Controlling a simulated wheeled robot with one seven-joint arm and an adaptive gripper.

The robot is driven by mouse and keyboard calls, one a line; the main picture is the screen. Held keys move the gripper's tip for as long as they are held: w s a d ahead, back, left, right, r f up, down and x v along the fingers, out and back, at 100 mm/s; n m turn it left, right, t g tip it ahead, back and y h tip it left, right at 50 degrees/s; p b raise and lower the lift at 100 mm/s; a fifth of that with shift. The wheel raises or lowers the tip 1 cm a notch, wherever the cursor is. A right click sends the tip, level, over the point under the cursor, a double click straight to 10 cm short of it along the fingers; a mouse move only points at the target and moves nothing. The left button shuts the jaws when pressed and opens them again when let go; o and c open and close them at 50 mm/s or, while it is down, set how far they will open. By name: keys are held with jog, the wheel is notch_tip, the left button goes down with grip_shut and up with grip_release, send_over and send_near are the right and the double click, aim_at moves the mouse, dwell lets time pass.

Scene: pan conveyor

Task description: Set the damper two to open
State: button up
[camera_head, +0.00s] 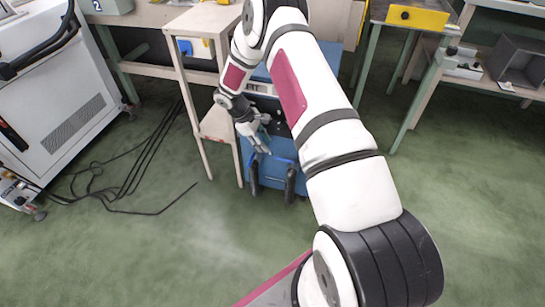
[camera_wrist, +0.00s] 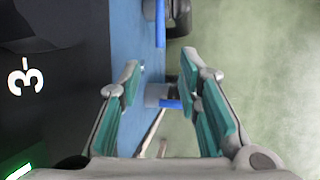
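A blue machine on black wheels (camera_head: 270,178) stands low behind my arm in the head view. Its blue side (camera_wrist: 125,30) and a dark panel marked 3 (camera_wrist: 50,100) show in the wrist view. Two blue levers stick out from that side: an upper one (camera_wrist: 160,22) and a lower one (camera_wrist: 171,104) on a grey mount, seen between my fingers. No label 2 shows on either lever, so I cannot tell which is damper two. My gripper (camera_wrist: 160,62) is open with teal pads apart and nothing visibly held. In the head view, my gripper (camera_head: 262,142) is close to the machine's front.
A wooden stand (camera_head: 203,20) is left of the machine, with black cables (camera_head: 130,175) on the floor. A white cabinet (camera_head: 60,100) is at far left. A bench with a yellow-fronted drawer (camera_head: 418,18) and a grey bin (camera_head: 517,62) are at right. The front floor is clear.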

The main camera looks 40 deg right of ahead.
aim_at(275, 157)
jog(key=b+x, duration=0.2)
jog(key=x, duration=0.6)
jog(key=shift+s+d+f, duration=0.1)
jog(key=shift+f, duration=0.1)
grip_shut()
